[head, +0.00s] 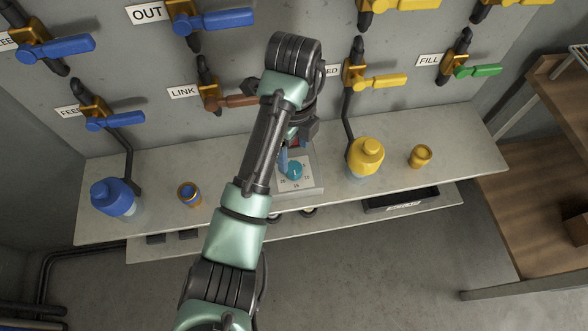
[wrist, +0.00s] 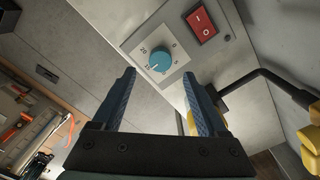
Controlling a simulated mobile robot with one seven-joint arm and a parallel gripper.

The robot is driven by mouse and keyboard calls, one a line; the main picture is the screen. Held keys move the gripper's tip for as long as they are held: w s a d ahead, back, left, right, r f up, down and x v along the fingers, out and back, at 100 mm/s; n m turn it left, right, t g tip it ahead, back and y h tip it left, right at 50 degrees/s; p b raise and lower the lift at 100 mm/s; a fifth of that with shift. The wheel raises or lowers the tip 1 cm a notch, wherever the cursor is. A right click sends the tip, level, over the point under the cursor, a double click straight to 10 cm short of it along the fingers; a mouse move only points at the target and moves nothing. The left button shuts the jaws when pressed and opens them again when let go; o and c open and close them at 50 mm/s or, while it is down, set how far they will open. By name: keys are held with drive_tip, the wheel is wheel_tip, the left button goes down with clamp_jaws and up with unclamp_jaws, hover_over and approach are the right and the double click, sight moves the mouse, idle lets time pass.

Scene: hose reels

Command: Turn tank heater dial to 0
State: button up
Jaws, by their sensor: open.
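The tank heater dial is a teal round knob (wrist: 159,62) on a white scale plate in the wrist view, with a light pointer mark on its face. The knob also shows in the head view (head: 294,171), on a pale box (head: 312,186) on the bench. My gripper (wrist: 160,80) is open, with its two blue fingers apart and nothing between them. In the wrist view the knob appears beyond the fingertips, between their lines. In the head view my arm hides part of the box.
A red rocker switch (wrist: 201,24) sits beside the dial plate. Labelled valves with coloured handles line the wall behind.

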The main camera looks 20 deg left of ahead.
sight(294, 168)
drive_tip(key=shift+f+b, duration=0.75)
drive_tip(key=shift+f, duration=2.45)
clamp_jaws()
